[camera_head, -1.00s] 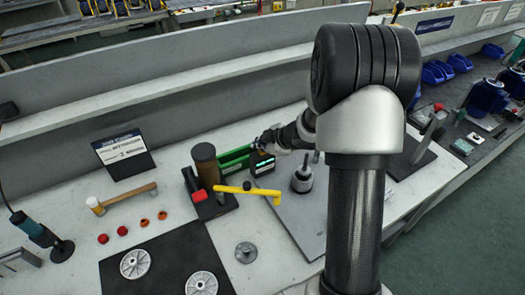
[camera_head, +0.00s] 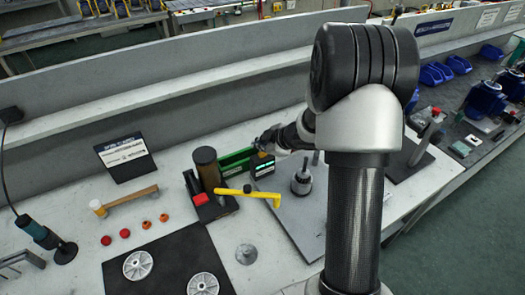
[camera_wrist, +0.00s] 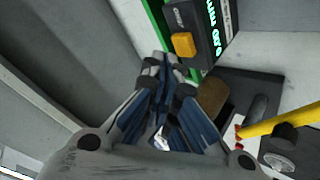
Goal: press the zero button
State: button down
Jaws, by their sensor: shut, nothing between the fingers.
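A small label sits beside the button, too small to read surely. My gripper (camera_wrist: 166,62) is shut and empty. Its fingertips are just left of and below the orange button in the wrist view, close to the box's edge; I cannot tell whether they touch it. In the head view my gripper (camera_head: 264,146) is at the top of the box.
A grey metal fitting (camera_head: 302,180) stands on a plate to the right. A hammer (camera_head: 125,200) lies left.

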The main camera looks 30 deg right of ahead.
aim_at(261, 155)
jog(key=shift+r, duration=0.1)
notch_tip(261, 155, up, 5)
jog(key=p, duration=0.5)
dwell(0.9)
